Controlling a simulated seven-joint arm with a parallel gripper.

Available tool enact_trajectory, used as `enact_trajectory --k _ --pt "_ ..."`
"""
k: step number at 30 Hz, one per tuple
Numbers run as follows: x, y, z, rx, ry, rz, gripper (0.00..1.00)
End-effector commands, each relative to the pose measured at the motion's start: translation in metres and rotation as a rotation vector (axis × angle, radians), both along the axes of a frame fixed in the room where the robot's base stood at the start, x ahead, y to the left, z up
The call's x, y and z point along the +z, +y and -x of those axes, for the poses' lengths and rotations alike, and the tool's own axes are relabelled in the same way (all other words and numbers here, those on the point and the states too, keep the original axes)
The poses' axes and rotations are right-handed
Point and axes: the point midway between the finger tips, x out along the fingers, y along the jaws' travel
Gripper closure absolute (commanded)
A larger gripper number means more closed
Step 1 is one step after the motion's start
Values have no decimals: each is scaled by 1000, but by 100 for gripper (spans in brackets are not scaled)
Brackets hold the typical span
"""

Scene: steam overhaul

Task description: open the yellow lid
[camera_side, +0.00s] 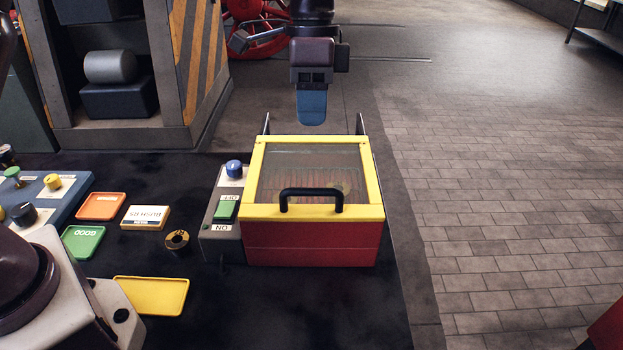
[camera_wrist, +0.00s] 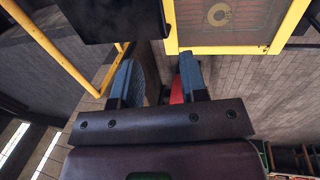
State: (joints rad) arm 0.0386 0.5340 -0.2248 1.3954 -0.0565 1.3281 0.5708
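The yellow lid (camera_side: 374,180) is a yellow frame with a clear window. It lies closed on a red box (camera_side: 310,243), with a black bar handle (camera_side: 311,191) at its front. Part of the yellow-framed lid also shows at the top right of the wrist view (camera_wrist: 235,49). My gripper (camera_side: 312,108) hangs above and behind the lid's back edge, clear of the handle, with its blue fingers pointing down. In the wrist view its two fingers (camera_wrist: 158,76) stand apart with nothing held between them.
A switch unit (camera_side: 222,215) with a green rocker and blue knob adjoins the box's left side. Orange (camera_side: 101,206), green (camera_side: 83,242) and yellow (camera_side: 151,295) trays, a labelled box (camera_side: 146,217) and a dark ring (camera_side: 177,240) lie further left. Floor is open at right.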

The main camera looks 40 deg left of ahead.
Motion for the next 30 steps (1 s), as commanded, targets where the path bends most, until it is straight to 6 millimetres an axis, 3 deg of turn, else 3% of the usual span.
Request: enact_trajectory --k 16,22,30 --pt "-101 -14 15 3 3 -3 60" --pt "-117 -16 17 5 1 -2 60" --pt "-120 -16 17 5 -1 -2 60"
